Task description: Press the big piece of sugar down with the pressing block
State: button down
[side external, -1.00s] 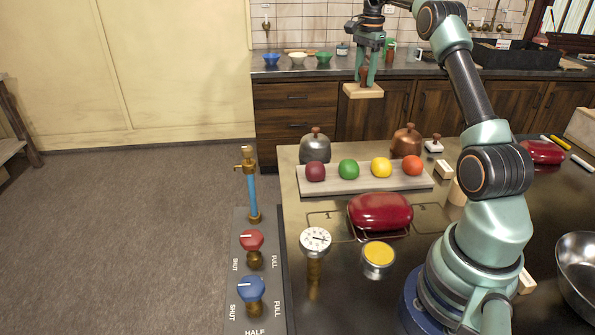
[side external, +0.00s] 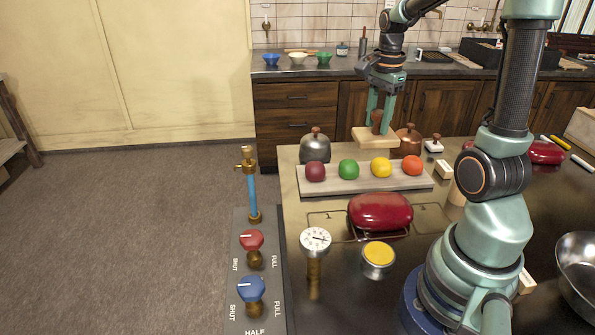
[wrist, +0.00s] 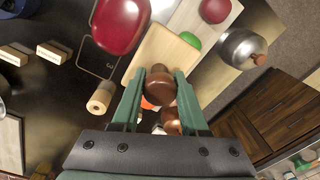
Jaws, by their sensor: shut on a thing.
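The pressing block (side external: 376,138) is a pale wooden plate with a brown knob. It also shows in the wrist view (wrist: 157,52). My gripper (side external: 378,117) is shut on the knob, one finger on each side, and holds the block in the air with its plate roughly level. In the side view the block appears just above and behind the yellow and orange balls. The wrist view shows my gripper (wrist: 160,82) around the knob too. I cannot make out which thing is the big piece of sugar; a small cream block (side external: 444,169) stands right of the balls.
A grey board (side external: 290,180) carries several coloured balls. A silver dome (side external: 315,146) and a copper dome (side external: 409,141) stand behind it. A red lidded dish (side external: 380,211), a gauge (side external: 315,241) and a yellow-topped tin (side external: 378,259) stand in front. A metal bowl (side external: 580,268) is at right.

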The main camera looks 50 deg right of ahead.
send_over(380, 209)
notch_tip(380, 209, down, 5)
jog(key=shift+s+f, duration=0.1)
jog(key=shift+f, duration=2.6)
jog(key=shift+f, duration=0.6)
jog(key=shift+f, duration=0.15)
jog(key=shift+f, duration=0.9)
dwell(1.2)
notch_tip(380, 209, up, 7)
dwell(1.0)
